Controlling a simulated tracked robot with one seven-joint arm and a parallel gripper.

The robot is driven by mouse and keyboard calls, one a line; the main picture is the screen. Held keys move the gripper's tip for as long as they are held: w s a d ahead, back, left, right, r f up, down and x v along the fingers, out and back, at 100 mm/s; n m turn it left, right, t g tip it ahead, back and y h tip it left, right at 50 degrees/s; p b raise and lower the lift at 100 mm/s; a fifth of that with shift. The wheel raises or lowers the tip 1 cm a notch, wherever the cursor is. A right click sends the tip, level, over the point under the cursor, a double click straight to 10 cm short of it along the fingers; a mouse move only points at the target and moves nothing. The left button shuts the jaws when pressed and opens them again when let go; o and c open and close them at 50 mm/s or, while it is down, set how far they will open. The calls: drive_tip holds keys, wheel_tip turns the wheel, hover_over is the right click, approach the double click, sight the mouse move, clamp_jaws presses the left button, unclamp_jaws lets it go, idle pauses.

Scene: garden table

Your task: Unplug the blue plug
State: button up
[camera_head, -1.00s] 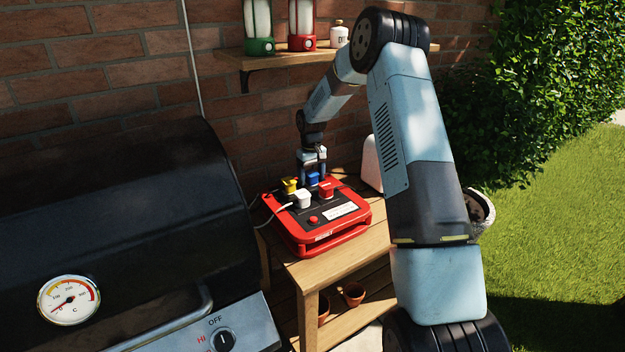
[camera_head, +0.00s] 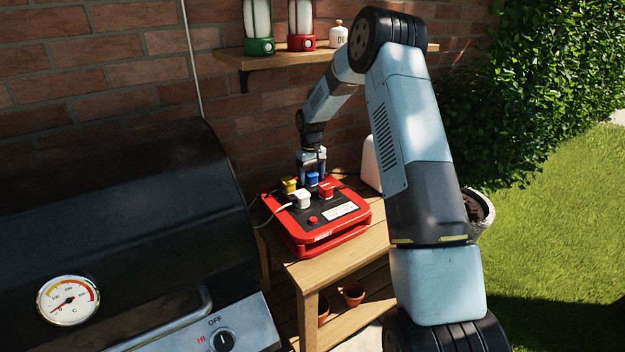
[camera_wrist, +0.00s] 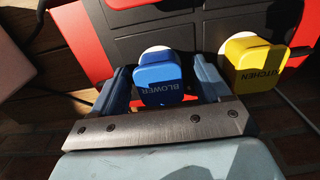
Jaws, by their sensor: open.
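The blue plug (camera_wrist: 163,82), marked BLOWER, sits on the red and black power box (camera_head: 325,236). In the head view the blue plug (camera_head: 312,178) shows at the back of the box, under my gripper (camera_head: 312,178). In the wrist view my gripper (camera_wrist: 163,85) is open, with one finger on each side of the blue plug. A gap shows on both sides, so the fingers do not appear to grip it. The plug's seat in its socket is partly hidden behind its own body.
A yellow plug (camera_wrist: 254,62) marked KITCHEN sits close beside one finger. A white plug (camera_head: 301,199) and a red plug (camera_head: 326,190) also sit on the box. The box stands on a wooden table (camera_head: 330,268). A black grill (camera_head: 110,210) is at the left.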

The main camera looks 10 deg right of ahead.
sight(311, 173)
drive_tip(key=c, duration=1.4)
drive_tip(key=shift+d, duration=0.1)
drive_tip(key=shift+r, duration=0.25)
drive_tip(key=shift+r, duration=2.75)
